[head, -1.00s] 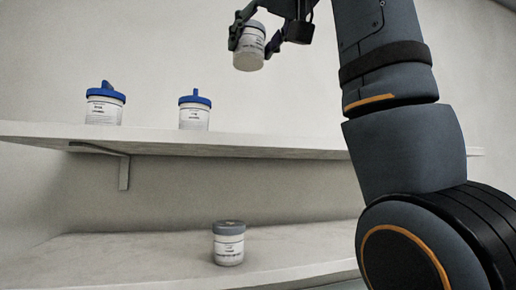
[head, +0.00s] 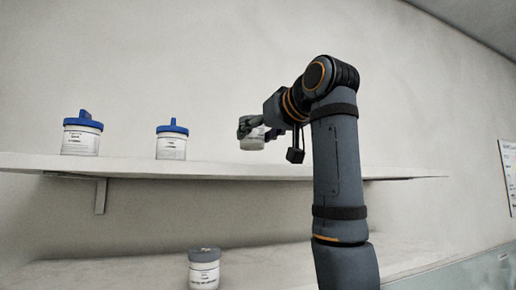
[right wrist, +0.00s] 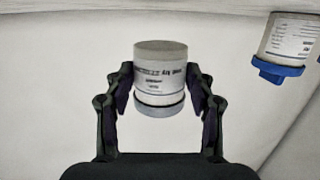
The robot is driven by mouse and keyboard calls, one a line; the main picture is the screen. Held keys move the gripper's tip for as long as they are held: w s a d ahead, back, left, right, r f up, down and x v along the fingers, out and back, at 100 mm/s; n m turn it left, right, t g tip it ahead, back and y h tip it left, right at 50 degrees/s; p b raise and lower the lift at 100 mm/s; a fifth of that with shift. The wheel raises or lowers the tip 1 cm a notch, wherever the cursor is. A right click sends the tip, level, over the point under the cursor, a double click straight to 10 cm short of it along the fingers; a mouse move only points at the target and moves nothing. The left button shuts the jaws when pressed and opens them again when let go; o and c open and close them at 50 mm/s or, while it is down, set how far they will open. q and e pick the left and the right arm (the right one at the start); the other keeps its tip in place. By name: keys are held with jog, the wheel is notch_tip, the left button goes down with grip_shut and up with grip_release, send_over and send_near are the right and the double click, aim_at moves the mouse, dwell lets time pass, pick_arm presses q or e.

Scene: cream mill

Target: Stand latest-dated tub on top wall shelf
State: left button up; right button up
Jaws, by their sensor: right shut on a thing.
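My right gripper (head: 252,131) is shut on a white tub (head: 252,144) with a printed label. In the head view the tub is upright above the top wall shelf (head: 215,168), with a small gap visible below it. In the right wrist view the held tub (right wrist: 160,72) appears upside down between the two fingers (right wrist: 160,90), its grey lid towards the palm side; the label is too blurred to read. Two blue-lidded tubs stand on the top shelf, one far left (head: 81,135) and one nearer (head: 172,142). A grey-lidded tub (head: 204,270) stands on the lower surface. My left gripper is out of view.
The lower surface (head: 110,270) runs below the shelf. A bracket (head: 101,195) supports the shelf at left. The shelf right of the nearer blue-lidded tub looks clear, partly hidden by my right arm. A paper notice (head: 509,175) hangs at far right.

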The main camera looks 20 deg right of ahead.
aim_at(257, 148)
jog(key=shift+f+p, duration=0.45)
jog(key=shift+f, duration=0.5)
jog(key=shift+w+f, duration=0.25)
jog(key=shift+f, duration=0.2)
jog(key=shift+w+f, duration=0.2)
jog(key=shift+f, duration=0.25)
jog(key=shift+w+d+f, duration=0.1)
jog(key=shift+w, duration=0.05)
jog(key=shift+s, duration=0.2)
jog(key=shift+s+f, duration=0.1)
jog(key=shift+s, duration=0.05)
jog(key=o, duration=1)
jog(key=shift+s, duration=0.1)
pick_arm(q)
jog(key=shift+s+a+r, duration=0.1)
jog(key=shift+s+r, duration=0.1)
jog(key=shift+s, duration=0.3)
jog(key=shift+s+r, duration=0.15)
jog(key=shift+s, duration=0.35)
pick_arm(e)
jog(key=o, duration=0.4)
jog(key=shift+w, duration=0.25)
